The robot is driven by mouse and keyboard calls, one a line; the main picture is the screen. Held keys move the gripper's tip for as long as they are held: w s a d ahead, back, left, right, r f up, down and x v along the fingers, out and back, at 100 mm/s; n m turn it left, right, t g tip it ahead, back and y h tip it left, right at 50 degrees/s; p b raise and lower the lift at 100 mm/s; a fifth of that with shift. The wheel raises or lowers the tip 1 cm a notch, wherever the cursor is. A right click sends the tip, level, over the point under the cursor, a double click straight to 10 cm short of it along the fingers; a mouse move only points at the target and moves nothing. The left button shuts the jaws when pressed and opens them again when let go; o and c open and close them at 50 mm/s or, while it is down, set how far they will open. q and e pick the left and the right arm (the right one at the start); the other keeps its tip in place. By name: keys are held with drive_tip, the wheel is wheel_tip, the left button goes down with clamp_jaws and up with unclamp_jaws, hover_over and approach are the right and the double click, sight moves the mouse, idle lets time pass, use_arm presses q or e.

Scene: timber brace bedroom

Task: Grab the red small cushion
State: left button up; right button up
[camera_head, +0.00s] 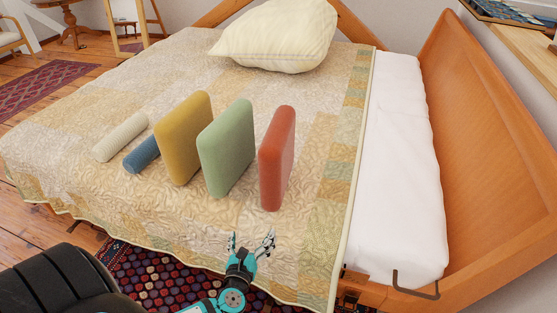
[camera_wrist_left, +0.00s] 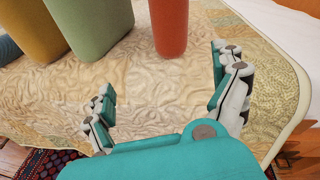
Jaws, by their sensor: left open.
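The red small cushion (camera_head: 277,160) stands upright on the bed, the rightmost in a row of cushions. My left gripper (camera_head: 252,240) is open and empty at the near edge of the bed, in front of the red cushion and apart from it. In the left wrist view, the lower part of the red cushion (camera_wrist_left: 169,27) shows ahead, beyond the spread fingers of the left gripper (camera_wrist_left: 163,84) and a little right of the middle between them. Its top is cut off there. My right gripper is not in view.
A green cushion (camera_head: 227,148) and a yellow cushion (camera_head: 183,138) stand close to the left. A blue bolster (camera_head: 142,155) and a cream bolster (camera_head: 120,138) lie farther left. A pillow (camera_head: 277,35) lies at the back. The quilt (camera_head: 325,190) right of the red cushion is clear.

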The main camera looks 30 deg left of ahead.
sight(270, 189)
use_arm(q)
wheel_tip(270, 189, up, 7)
drive_tip(key=w+d+m+t, duration=0.1)
drive_tip(key=w+m+t, duration=0.1)
drive_tip(key=m+t, duration=0.1)
drive_tip(key=b+x, duration=0.2)
drive_tip(key=x, duration=0.8)
drive_tip(key=shift+w+f, duration=0.15)
drive_tip(key=shift+w, duration=0.2)
drive_tip(key=x, duration=0.2)
drive_tip(key=b+x, duration=0.1)
drive_tip(key=x, duration=0.2)
drive_tip(key=shift+w+a+f+b, duration=0.1)
drive_tip(key=shift+w+a+b, duration=0.2)
drive_tip(key=shift+a, duration=0.1)
drive_tip(key=shift+c, duration=0.4)
drive_tip(key=c, duration=1.4)
drive_tip(key=shift+c, duration=0.2)
